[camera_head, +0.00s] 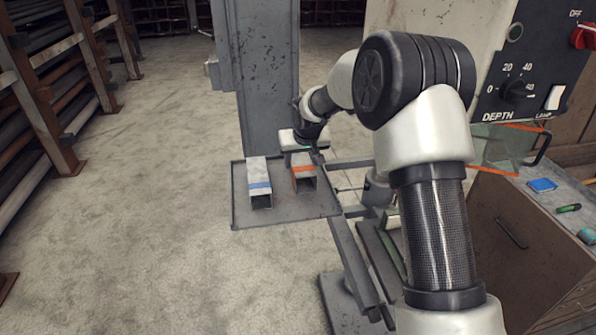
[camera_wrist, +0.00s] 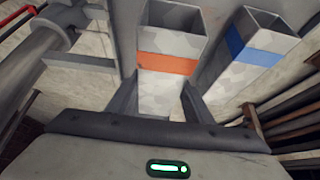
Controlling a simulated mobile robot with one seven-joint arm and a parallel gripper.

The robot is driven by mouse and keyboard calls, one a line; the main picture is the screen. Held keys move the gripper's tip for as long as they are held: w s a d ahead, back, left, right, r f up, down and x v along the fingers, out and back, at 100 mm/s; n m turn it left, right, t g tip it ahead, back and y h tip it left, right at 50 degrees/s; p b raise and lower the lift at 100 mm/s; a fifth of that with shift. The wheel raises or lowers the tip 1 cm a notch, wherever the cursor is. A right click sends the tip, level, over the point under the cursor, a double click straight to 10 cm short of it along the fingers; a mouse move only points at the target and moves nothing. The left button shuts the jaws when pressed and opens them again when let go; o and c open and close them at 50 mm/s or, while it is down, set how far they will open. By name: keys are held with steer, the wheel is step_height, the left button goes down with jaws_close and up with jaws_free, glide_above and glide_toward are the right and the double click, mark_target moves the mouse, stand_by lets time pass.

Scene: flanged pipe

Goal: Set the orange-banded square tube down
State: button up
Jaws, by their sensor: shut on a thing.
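The orange-banded square tube (camera_head: 304,171) is over the right part of a grey metal tray (camera_head: 240,215), its open end facing the head camera. My gripper (camera_head: 302,150) is shut on this tube from behind. In the wrist view, the fingers (camera_wrist: 161,88) lie on either side of the tube (camera_wrist: 168,64), just behind its orange band. I cannot tell whether its underside touches the tray. A blue-banded square tube (camera_head: 260,186) lies to its left on the tray, apart from it. It also shows at the right in the wrist view (camera_wrist: 240,48).
A grey column (camera_head: 262,70) rises right behind the tray. A control panel (camera_head: 530,60) with a knob and a clear orange-edged guard (camera_head: 505,145) stand to the right. Pipe racks (camera_head: 40,90) are far left. Open floor lies left of the tray.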

steer(key=shift+w+f, duration=0.1)
steer(key=shift+f, duration=1.7)
steer(key=shift+f, duration=0.2)
steer(key=o, duration=1.5)
steer(key=shift+c, duration=0.2)
